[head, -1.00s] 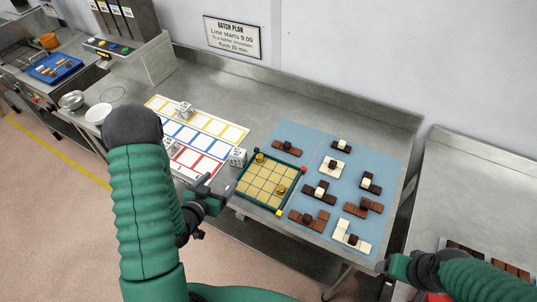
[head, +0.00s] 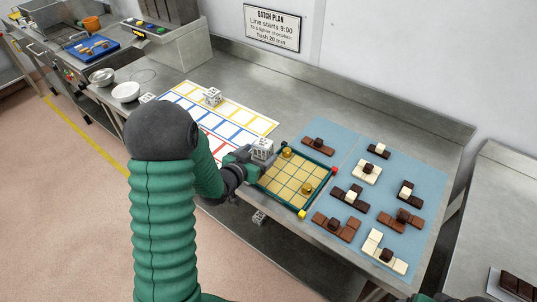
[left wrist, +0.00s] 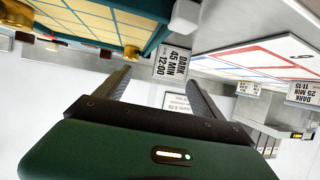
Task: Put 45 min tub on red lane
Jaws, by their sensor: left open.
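A white tub (head: 262,148) stands beside the near end of the lane sheet, by the corner of the gold-squared tray. In the left wrist view, a tub (left wrist: 172,62) labelled dark, 45 min, 12:00 appears beyond my fingers, between their lines. My left gripper (head: 243,160) is open and empty, reaching toward the tub from its near side. Its fingers also show in the left wrist view (left wrist: 155,88). The red lane (head: 222,149) is the nearest lane, partly hidden by my left arm. Another tub (left wrist: 303,92) reads dark, 25 min, 11:15.
A tub (head: 213,97) stands on the far lanes and another (head: 147,98) at the sheet's left end. The gold tray (head: 285,178) and blue mat (head: 345,155) with chocolate pieces lie to the right.

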